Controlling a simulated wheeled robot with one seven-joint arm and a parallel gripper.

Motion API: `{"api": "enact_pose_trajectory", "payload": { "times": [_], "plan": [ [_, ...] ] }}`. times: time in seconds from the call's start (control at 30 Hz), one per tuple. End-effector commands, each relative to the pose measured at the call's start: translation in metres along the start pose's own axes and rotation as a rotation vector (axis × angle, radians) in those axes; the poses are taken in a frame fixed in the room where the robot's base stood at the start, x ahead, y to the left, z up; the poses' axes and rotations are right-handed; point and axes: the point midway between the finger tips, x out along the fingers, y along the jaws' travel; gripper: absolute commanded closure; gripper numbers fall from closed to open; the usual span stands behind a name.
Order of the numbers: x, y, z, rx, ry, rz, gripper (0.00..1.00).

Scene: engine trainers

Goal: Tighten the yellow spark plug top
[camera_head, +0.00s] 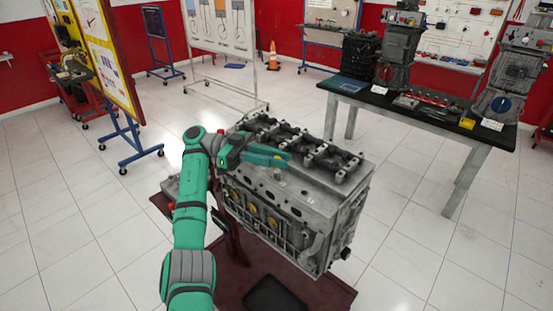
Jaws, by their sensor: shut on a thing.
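My gripper (286,159) is teal and reaches over the top of the grey engine block (325,205), near the middle of its upper face. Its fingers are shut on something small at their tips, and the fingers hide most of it. The yellow spark plug top cannot be made out clearly there. Several yellow-brown round plugs (253,211) sit in the near side wall of the block. Small dark holes and fittings line the block's upper face around the gripper.
The block stands on a dark red stand (335,294) with a black tray (274,295) in front. A black-topped table (420,106) with engine parts is at the back right. Display boards (104,60) stand at the left and back. The tiled floor is open between them.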

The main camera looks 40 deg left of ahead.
Motion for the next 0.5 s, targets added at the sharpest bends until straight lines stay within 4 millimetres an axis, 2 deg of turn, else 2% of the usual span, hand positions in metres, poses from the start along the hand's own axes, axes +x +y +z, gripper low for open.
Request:
{"api": "enact_pose_trajectory", "payload": {
  "times": [0.4, 0.43, 0.5],
  "plan": [
    [-0.0004, 0.0005, 0.0002, 0.0, 0.0, 0.003, 1.0],
    [-0.0003, 0.0005, 0.0002, 0.0, 0.0, 0.003, 0.77],
    [-0.0002, 0.0005, 0.0002, 0.0, 0.0, 0.003, 0.62]
  ]
}}
